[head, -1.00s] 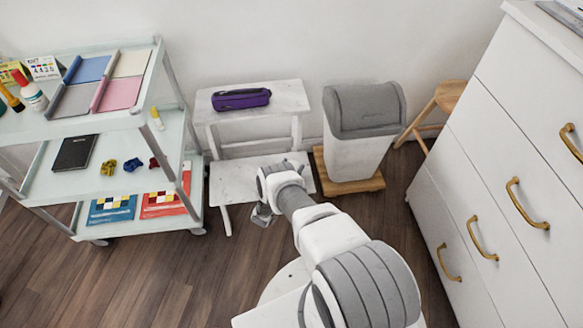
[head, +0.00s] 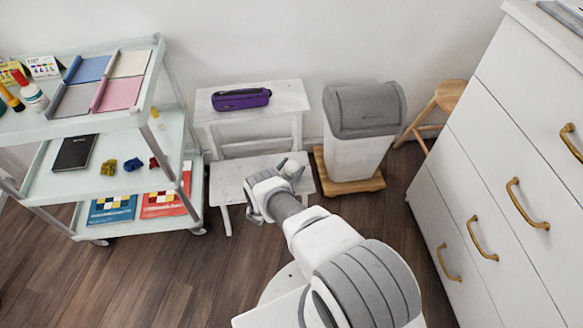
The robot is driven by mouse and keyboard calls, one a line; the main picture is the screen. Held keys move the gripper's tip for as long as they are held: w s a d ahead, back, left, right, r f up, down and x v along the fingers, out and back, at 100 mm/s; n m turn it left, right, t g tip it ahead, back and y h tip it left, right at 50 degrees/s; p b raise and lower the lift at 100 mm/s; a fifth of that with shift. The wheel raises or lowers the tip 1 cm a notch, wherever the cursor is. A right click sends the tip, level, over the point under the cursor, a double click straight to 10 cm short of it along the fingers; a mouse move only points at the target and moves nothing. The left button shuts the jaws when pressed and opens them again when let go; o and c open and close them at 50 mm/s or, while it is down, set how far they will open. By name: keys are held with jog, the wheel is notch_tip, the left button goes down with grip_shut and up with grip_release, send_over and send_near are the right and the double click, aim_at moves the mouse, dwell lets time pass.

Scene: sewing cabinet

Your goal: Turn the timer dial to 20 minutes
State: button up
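I cannot make out a timer or its dial in the head view. My gripper (head: 255,214) is small in the picture, at the far end of my white and grey arm, in front of the low white step bench. It points down and to the left, apart from the trolley shelves. Its fingers are partly hidden by my wrist, so I cannot tell whether they are open or shut. Nothing is visibly held.
A glass-shelved trolley (head: 112,125) at left holds folders, bottles, a black notebook (head: 75,153) and small coloured items. A purple case (head: 241,99) lies on the white step bench (head: 290,92). A grey-lidded bin (head: 363,110), a wooden stool (head: 450,94) and white drawers (head: 490,150) stand right.

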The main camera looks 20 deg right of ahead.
jog(key=shift+o, duration=1)
jog(key=p+v, duration=0.1)
jog(key=v, duration=1.6)
jog(key=shift+a, duration=0.25)
